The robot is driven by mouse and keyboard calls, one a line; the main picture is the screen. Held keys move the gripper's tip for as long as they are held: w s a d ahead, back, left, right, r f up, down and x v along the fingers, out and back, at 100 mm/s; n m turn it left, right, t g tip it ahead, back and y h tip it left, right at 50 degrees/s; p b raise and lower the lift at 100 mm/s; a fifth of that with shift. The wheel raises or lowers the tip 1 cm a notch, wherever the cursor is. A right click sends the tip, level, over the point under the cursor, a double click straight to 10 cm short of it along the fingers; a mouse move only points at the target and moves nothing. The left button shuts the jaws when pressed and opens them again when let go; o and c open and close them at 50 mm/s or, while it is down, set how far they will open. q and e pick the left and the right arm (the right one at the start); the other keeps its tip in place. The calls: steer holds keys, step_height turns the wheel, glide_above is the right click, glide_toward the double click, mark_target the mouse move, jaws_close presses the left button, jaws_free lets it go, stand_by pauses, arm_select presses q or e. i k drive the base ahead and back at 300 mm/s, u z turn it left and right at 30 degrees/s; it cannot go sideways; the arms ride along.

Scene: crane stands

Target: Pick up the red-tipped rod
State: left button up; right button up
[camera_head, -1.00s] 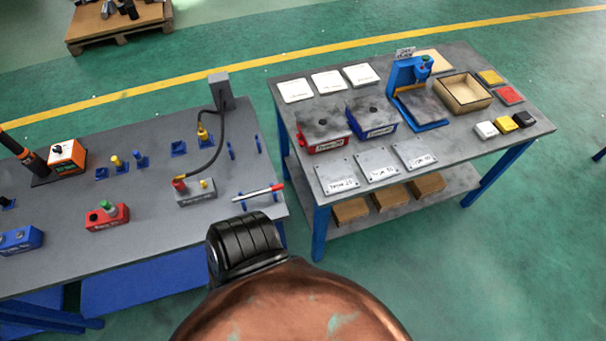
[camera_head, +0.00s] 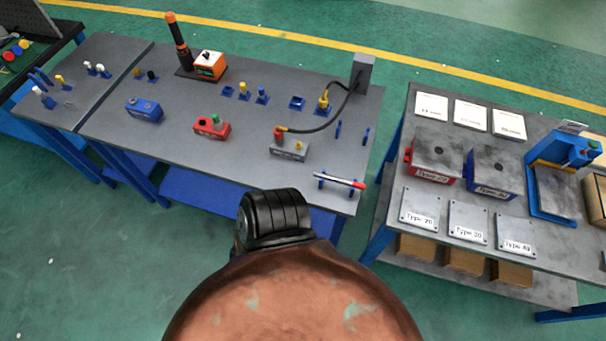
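The red-tipped rod (camera_head: 341,180) lies near the front right corner of the left workbench (camera_head: 180,160). It is thin and pale with a red right end, and rests across small blue holders. Neither of my grippers is in the camera_head view. Only a copper-coloured and black part of my own body shows at the bottom centre, in front of the bench.
On the bench stand a grey block with a cable (camera_head: 289,150), a red block (camera_head: 212,127), a blue block (camera_head: 144,109) and an orange box (camera_head: 210,65). A second table (camera_head: 398,205) stands to the right, across a gap. Green floor is open in front.

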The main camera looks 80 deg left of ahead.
mark_target(361, 187)
steer(key=u, duration=1.9)
